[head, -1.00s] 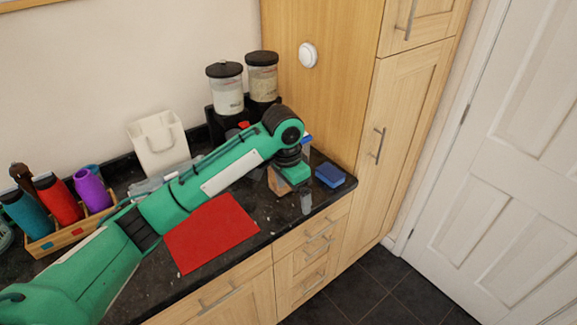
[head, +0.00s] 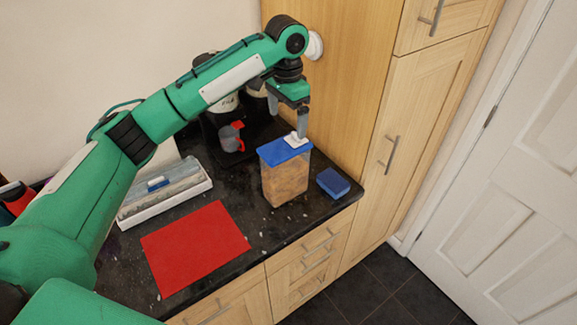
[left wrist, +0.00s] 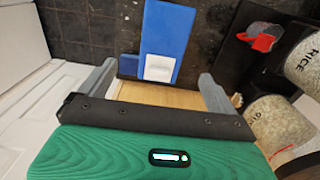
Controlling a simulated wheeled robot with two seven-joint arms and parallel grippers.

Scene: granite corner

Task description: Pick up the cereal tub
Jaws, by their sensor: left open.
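The cereal tub (head: 285,180) is a clear container of brown cereal with a blue lid and a white flap. It stands upright on the black granite counter near the corner. My left gripper (head: 287,122) is open above and behind the tub's lid, apparently empty. In the left wrist view the blue lid (left wrist: 168,28) with its white flap (left wrist: 160,67) lies beyond the open fingers (left wrist: 155,82), in line with the gap between them. I see no contact with the tub. My right gripper is not in view.
A blue block (head: 333,183) sits right of the tub by the counter edge. A red mat (head: 195,247) lies in front, and a white tray (head: 165,194) is at left. A dispenser stand with a grey-and-red cup (head: 231,137) is behind. A tall wooden cabinet (head: 335,85) closes the right.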

